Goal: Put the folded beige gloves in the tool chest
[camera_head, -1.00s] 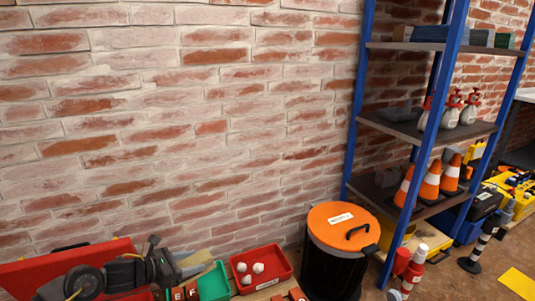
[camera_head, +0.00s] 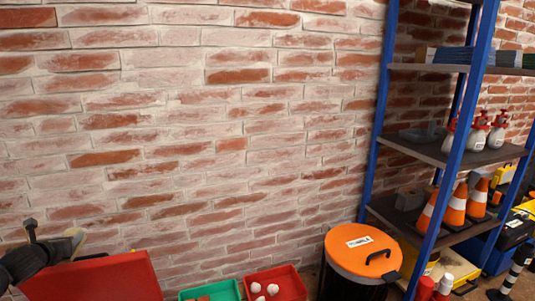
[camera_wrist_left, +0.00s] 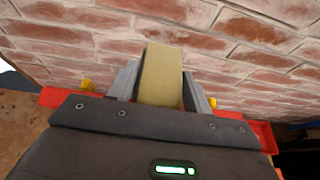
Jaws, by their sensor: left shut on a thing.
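In the left wrist view, my left gripper (camera_wrist_left: 162,85) is shut on the folded beige gloves (camera_wrist_left: 161,75), which stand up between its two grey fingers. Red edges of what looks like the tool chest (camera_wrist_left: 55,97) show on both sides behind the gripper body. In the head view, the red tool chest (camera_head: 95,280) is at the bottom left with its lid raised. Dark parts of my left arm are at the left edge beside the lid. My right gripper is not in view.
A green bin (camera_head: 212,290) and a red bin (camera_head: 272,280) with white balls are right of the chest. A black barrel with an orange lid (camera_head: 362,252) stands before the blue shelf rack (camera_head: 376,140). The brick wall (camera_head: 220,130) rises behind, bare.

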